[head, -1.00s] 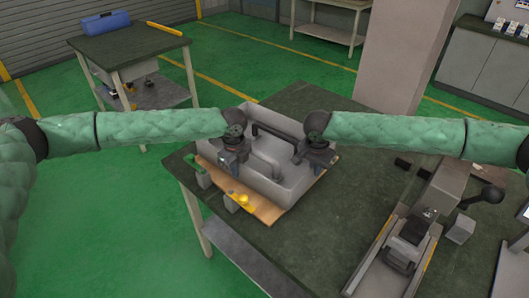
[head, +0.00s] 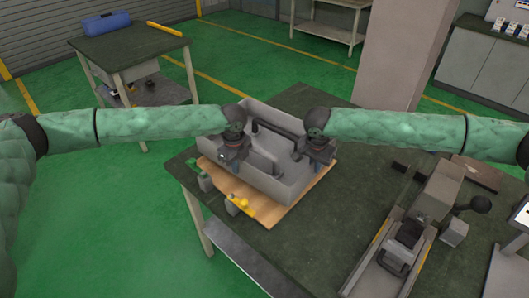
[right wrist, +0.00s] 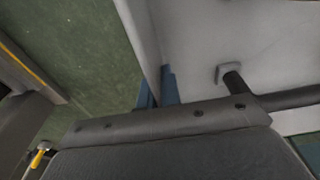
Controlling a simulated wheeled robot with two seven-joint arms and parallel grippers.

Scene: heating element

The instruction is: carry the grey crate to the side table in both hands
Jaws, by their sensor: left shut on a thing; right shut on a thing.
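The grey crate (head: 284,190) is open-topped and sits over a wooden board on the dark-topped workbench. A dark bar runs across its inside. My left gripper (head: 232,158) is shut on the crate's left side wall. My right gripper (head: 312,158) is shut on its right side wall. In the right wrist view the blue-grey fingers (right wrist: 158,92) pinch the crate's thin wall (right wrist: 141,35). I cannot tell whether the crate's bottom touches the board. A dark-topped table (head: 130,47), which may be the side table, stands at the upper left.
The wooden board (head: 290,210) shows in front of the crate, with a yellow-handled item (head: 242,206) at its edge. A vise-like fixture (head: 405,243) stands to the right. A blue case (head: 107,23) and a yellow bar (head: 164,29) lie on the upper-left table. Green floor between is clear.

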